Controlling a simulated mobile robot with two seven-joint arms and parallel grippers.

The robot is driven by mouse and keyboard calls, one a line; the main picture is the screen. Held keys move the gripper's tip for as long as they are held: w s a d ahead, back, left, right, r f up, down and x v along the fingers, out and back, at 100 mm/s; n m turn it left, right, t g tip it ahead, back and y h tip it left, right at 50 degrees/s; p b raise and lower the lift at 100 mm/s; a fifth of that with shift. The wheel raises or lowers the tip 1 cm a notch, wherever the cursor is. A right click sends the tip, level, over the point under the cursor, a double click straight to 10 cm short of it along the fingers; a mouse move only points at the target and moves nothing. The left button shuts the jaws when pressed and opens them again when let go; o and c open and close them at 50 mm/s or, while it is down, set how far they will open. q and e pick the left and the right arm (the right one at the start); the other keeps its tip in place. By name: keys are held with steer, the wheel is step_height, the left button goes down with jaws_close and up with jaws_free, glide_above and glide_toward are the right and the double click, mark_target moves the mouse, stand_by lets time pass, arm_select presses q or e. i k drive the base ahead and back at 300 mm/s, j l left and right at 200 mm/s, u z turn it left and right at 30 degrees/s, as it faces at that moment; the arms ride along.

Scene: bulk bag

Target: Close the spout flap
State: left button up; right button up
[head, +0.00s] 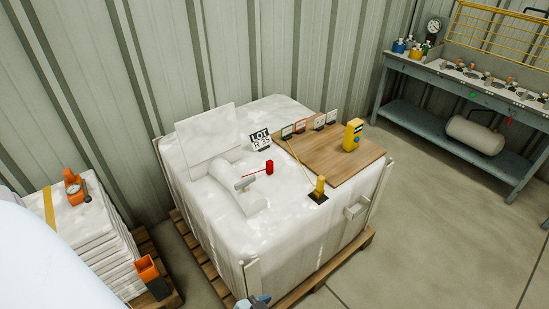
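The spout flap (207,138) is a white square panel that stands raised at the back left of the top of a large white bulk bag (215,222). The spout (236,188) is a white tube lying on the bag top in front of the flap. The flap is apart from the bag surface at its upper edge. A red piece (269,167) with a thin rod is beside the spout. Neither gripper can be made out; a small grey-blue part at the bottom edge is cut off, and I cannot tell what it is.
A wooden board (325,150) on the bag's right holds a yellow device (352,135) and several small cards. A yellow-tipped stand (319,187) is near the front. White stacked sacks (88,235) stand left; a blue-grey bench (450,85) stands right. Floor between is clear.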

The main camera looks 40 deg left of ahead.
mark_target(204, 136)
steer(key=u, duration=1.2)
steer(key=j+z, duration=0.2)
steer(key=z, duration=0.2)
steer(key=j+z, duration=0.25)
steer(key=z, duration=0.15)
steer(key=j+z, duration=0.25)
steer(key=z, duration=0.15)
steer(key=j+z, duration=0.1)
steer(key=j, duration=0.25)
steer(key=k+j+z, duration=0.15)
steer(key=j, duration=0.2)
steer(key=k+j+z, duration=0.1)
steer(key=j, duration=0.25)
